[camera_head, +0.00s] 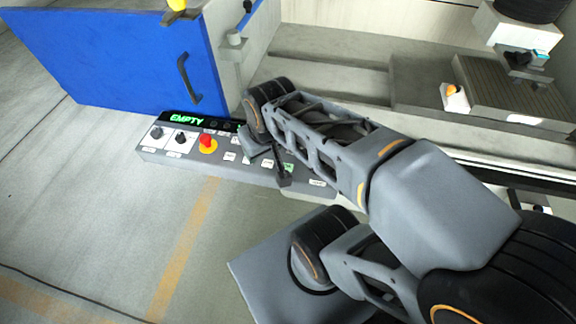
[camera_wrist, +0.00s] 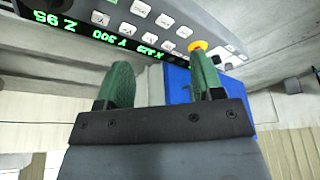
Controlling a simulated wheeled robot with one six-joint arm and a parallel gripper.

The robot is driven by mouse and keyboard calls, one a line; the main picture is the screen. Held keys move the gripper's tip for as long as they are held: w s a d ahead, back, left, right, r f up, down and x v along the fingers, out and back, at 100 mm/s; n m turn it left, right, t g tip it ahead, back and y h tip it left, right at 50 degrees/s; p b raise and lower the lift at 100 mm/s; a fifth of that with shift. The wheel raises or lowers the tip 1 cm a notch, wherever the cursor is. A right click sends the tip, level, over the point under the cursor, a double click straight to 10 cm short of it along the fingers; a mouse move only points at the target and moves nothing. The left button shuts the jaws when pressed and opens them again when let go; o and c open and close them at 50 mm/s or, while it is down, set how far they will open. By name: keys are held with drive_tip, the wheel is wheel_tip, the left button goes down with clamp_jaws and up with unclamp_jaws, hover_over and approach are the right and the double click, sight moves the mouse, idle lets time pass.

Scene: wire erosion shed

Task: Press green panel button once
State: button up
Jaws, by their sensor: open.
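The control panel (camera_head: 228,167) is a grey box with white keys, dark knobs and a red emergency stop (camera_head: 207,142) on a yellow base. A small green patch (camera_head: 289,168) near its right end looks like the green button, close beside my gripper (camera_head: 268,160). My gripper is over the right half of the panel and hides part of it. In the wrist view, my gripper (camera_wrist: 162,78) is open, with two green-padded fingers apart and nothing between them. White keys (camera_wrist: 140,9) show above the fingers. I cannot pick out the green button there.
A blue door (camera_head: 130,62) with a dark handle stands behind the panel, left of the machine bed (camera_head: 330,75). A green-lettered display (camera_wrist: 120,40) runs along the panel. Open floor (camera_head: 100,215) with yellow lines lies in front.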

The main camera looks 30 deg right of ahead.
clamp_jaws()
idle(0.3)
idle(1.2)
